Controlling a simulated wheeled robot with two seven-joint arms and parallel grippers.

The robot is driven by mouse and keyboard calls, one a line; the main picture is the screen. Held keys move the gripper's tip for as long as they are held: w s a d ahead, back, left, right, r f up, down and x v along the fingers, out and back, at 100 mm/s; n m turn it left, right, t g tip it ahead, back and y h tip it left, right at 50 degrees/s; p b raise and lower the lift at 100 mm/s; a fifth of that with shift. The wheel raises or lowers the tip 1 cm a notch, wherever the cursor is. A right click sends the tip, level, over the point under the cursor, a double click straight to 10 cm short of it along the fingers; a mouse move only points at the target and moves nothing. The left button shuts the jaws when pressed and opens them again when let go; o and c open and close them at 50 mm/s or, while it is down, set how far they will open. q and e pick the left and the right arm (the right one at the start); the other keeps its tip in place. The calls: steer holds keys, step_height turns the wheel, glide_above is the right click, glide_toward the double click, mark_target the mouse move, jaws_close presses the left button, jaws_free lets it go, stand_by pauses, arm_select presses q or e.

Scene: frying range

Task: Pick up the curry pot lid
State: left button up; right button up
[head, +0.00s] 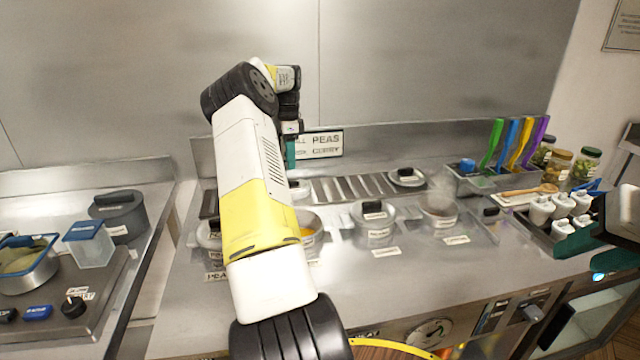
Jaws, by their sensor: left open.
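My left arm reaches up from the bottom centre, and its gripper (290,152) hangs over the back of the range by the wall sign. Its jaws are open and mostly hidden, with nothing seen between them. A lid with a black handle (300,187) is partly hidden behind my arm, just below the gripper. An open pot (312,228) with orange food stands in front of it. Another lid (407,177) lies at the back, right of the slotted grate. A lidded pot (375,225) stands mid-range. The labels are too small to tell which lid is the curry one.
A steaming open pot (438,213) stands right of the lidded one. A sign (318,145) reads peas and curry. A bin (480,183) holds several coloured-handled utensils. A tray of white cups (575,240) is at right. The front counter is mostly clear.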

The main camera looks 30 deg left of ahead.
mark_target(291, 180)
arm_select(q)
steer(key=f, duration=0.4)
steer(key=s+f, duration=0.1)
steer(key=f, duration=0.1)
steer(key=shift+f, duration=0.4)
jaws_close()
